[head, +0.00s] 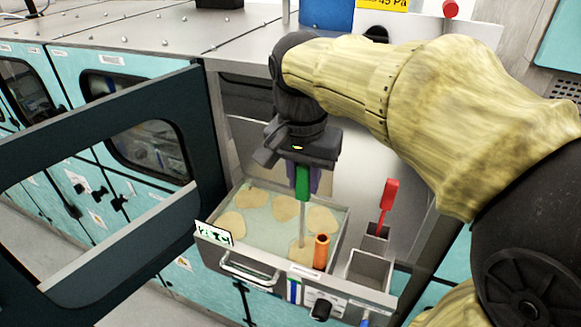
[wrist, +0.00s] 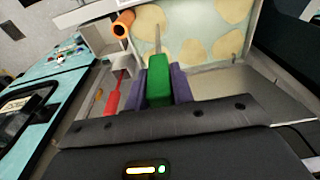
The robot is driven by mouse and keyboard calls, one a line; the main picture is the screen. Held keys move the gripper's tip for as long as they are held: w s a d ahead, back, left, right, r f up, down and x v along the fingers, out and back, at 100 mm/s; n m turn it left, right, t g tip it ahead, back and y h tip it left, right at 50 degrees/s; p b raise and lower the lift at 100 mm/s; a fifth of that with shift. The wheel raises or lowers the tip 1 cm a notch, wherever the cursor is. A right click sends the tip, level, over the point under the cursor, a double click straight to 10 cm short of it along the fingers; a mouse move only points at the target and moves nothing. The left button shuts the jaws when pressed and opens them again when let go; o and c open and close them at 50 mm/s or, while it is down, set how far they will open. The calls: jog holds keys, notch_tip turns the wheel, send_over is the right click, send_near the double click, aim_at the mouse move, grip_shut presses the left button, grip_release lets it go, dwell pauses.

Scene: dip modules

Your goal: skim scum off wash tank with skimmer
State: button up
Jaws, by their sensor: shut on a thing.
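The wash tank (head: 341,236) is an open metal tank of pale green liquid with several tan scum patches (head: 285,207) on it. The patches also show in the wrist view (wrist: 195,55). My gripper (head: 303,180) is above the tank, shut on the green handle (head: 302,184) of a tool with a thin pale shaft, likely the skimmer. The handle sits between the purple fingers in the wrist view (wrist: 159,82). The shaft points down to the liquid near a scum patch at the front. Its lower end is hard to make out, so I cannot tell whether it touches.
An orange tube (head: 321,251) stands at the tank's front right. A red-handled tool (head: 387,203) stands in a small holder to the right, behind an open grey bin (head: 369,268). A dark-framed open door (head: 205,150) stands left of the tank.

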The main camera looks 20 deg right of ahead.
jog(key=shift+s+d, duration=0.7)
jog(key=shift+d, duration=0.2)
jog(key=shift+w+d, duration=0.1)
jog(key=shift+w, duration=0.05)
jog(key=w+d+p, duration=0.2)
jog(key=w+d, duration=0.3)
jog(key=w, duration=0.1)
jog(key=shift+w, duration=0.2)
dwell(0.9)
jog(key=shift+a+p, duration=0.1)
jog(key=shift+p, duration=0.2)
jog(key=w+a+p, duration=0.3)
jog(key=w+a, duration=0.3)
jog(key=a, duration=0.1)
jog(key=shift+a, duration=0.3)
dwell(1.1)
